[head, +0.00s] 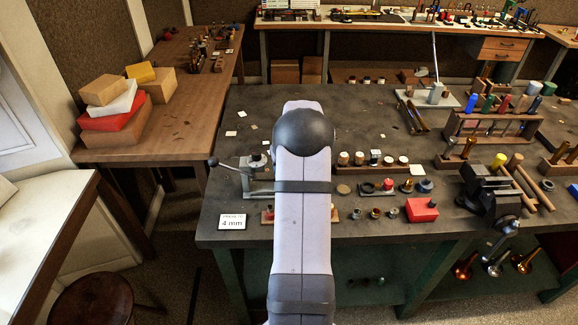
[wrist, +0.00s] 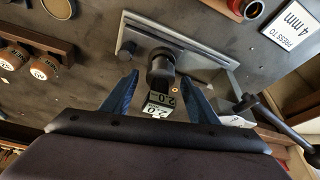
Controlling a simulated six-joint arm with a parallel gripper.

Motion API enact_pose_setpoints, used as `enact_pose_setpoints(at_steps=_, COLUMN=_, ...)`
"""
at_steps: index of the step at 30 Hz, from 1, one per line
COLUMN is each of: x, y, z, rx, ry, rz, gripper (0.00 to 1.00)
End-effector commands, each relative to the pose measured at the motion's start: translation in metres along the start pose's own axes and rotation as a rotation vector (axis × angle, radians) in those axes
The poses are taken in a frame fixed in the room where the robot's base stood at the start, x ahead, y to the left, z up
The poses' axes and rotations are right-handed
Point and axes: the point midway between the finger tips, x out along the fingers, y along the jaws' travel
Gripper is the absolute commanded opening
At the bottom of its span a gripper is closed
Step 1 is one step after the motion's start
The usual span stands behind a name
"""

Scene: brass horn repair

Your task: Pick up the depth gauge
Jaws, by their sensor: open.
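In the wrist view, a dark round-bodied piece with a pale block marked "2.0" (wrist: 163,99) lies between my fingers; it looks like the depth gauge, though I cannot be sure. Its dark end lies over a grey metal plate (wrist: 128,44). My gripper (wrist: 160,78) is open, with one blue finger on each side of this piece and a visible gap to each. In the head view my own arm hides the gripper and the piece. Part of a grey metal fixture (head: 262,186) shows left of my arm there.
A lever with a ball end (head: 212,162) sticks out left of the fixture. A "PRESS TO 4 mm" card (head: 232,222) lies at the bench front. Right of my arm are small jars (head: 358,158), a red block (head: 421,210) and a dark vise (head: 492,196).

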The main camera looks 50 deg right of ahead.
Motion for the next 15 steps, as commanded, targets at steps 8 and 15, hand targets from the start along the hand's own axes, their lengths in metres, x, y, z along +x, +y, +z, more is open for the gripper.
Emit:
enact_pose_setpoints(at_steps=8, x=-0.0002, y=0.0001, z=0.0001, rx=0.000, ry=0.000, rz=0.000, gripper=0.09)
enact_pose_setpoints(at_steps=15, x=-0.0009, y=0.0003, z=-0.0006, rx=0.000, ry=0.001, rz=0.001, gripper=0.01)
